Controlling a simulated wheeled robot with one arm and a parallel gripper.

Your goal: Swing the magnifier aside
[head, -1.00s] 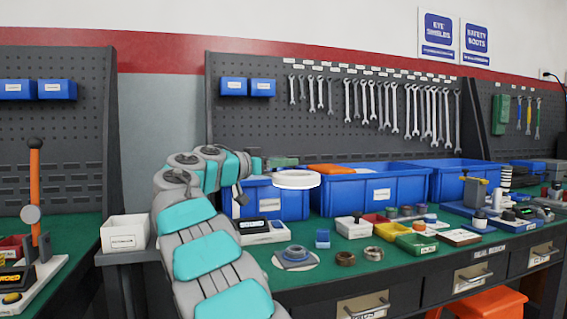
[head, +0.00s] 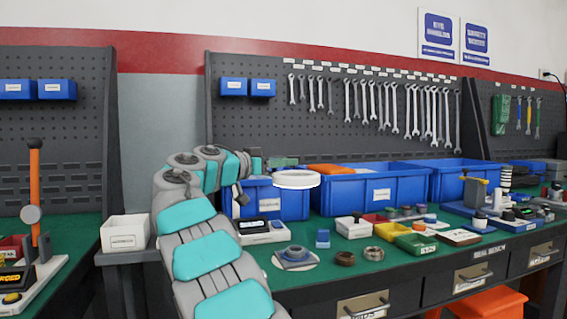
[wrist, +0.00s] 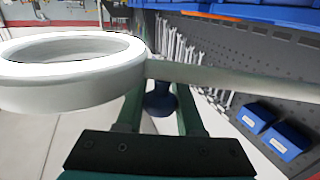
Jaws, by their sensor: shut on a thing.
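The magnifier's white ring (head: 297,180) is in the head view, above the green bench and in front of the blue bins. In the wrist view the ring (wrist: 75,75) fills the left side, and its pale bar (wrist: 235,79) runs to the right across my fingers. A dark blue knob (wrist: 160,100) sits under the bar at the ring's edge. My gripper (wrist: 160,108) has its green fingers on either side of this knob and is shut on it. In the head view my own arm links partly hide the area around the gripper.
Blue bins (head: 372,190) stand behind the magnifier. A grey seal on a round pad (head: 306,264), a small blue block (head: 322,238) and a white device with a display (head: 263,236) sit on the bench below. Wrenches (head: 388,105) hang on the pegboard.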

